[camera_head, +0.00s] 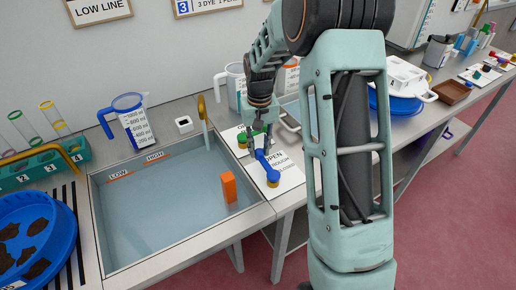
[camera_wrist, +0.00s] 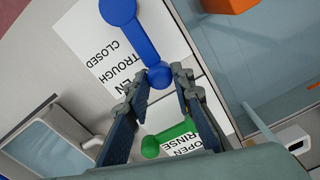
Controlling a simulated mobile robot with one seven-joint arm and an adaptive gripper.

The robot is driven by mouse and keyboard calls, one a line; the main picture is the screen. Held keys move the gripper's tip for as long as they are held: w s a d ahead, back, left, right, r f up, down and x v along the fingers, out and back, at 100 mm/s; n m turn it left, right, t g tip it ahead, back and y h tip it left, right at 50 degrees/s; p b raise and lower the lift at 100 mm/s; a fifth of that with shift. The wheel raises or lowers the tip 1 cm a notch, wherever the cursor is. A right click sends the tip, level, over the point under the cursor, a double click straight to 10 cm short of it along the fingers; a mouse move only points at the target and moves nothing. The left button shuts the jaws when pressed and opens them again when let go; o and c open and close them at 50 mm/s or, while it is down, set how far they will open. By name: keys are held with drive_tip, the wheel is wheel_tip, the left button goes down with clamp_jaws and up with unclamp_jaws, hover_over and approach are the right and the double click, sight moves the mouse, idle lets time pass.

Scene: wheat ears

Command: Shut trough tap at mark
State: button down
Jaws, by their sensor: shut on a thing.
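The blue trough tap (camera_head: 263,163) lies over a white card on the counter right of the trough. In the wrist view the blue tap (camera_wrist: 143,43) runs from my fingertips to a round end at the top, beside the words OPEN, TROUGH and CLOSED (camera_wrist: 103,53). My gripper (camera_head: 259,132) is shut on its near round end; the fingertips (camera_wrist: 166,72) flank it. The trough (camera_head: 180,240) holds bluish water, with LOW (camera_head: 118,174) and HIGH (camera_head: 154,157) marks on its far edge. I cannot tell the exact water level against them.
A green tap (camera_wrist: 170,138) with a RINSE card sits close beside my fingers. An orange block (camera_head: 228,187) stands in the trough. A blue-handled jug (camera_head: 133,122) and small white box (camera_head: 183,124) are behind it. A blue tub (camera_head: 60,240) is at left.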

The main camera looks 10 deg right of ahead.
drive_tip(key=d+m+b, duration=0.1)
drive_tip(key=d+m, duration=0.2)
drive_tip(key=shift+w+m, duration=0.15)
drive_tip(key=shift+m, duration=0.25)
drive_tip(key=d+m, duration=0.1)
drive_tip(key=m, duration=0.1)
drive_tip(key=s+d+m, duration=0.1)
drive_tip(key=d+m, duration=0.1)
drive_tip(key=shift+d+m+b, duration=0.25)
drive_tip(key=shift+m+b, duration=0.05)
drive_tip(key=shift+b, duration=0.05)
drive_tip(key=s+d+m, duration=0.1)
drive_tip(key=m, duration=0.1)
drive_tip(key=s+d+m, duration=0.1)
drive_tip(key=m, duration=0.1)
drive_tip(key=shift+s+d+r+m, duration=0.1)
drive_tip(key=shift+d+m, duration=0.2)
drive_tip(key=shift+d, duration=0.05)
drive_tip(key=s+d+m, duration=0.1)
drive_tip(key=s+m, duration=0.1)
drive_tip(key=shift+d+m, duration=0.15)
drive_tip(key=shift+m, duration=0.25)
drive_tip(key=shift+s+d+m, duration=0.25)
drive_tip(key=shift+s+m, duration=0.3)
drive_tip(key=shift+m, duration=0.25)
drive_tip(key=c, duration=1.7)
unclamp_jaws()
drive_tip(key=shift+s, duration=0.1)
drive_tip(key=shift+o, duration=0.2)
wheel_tip(320, 180, up, 12)
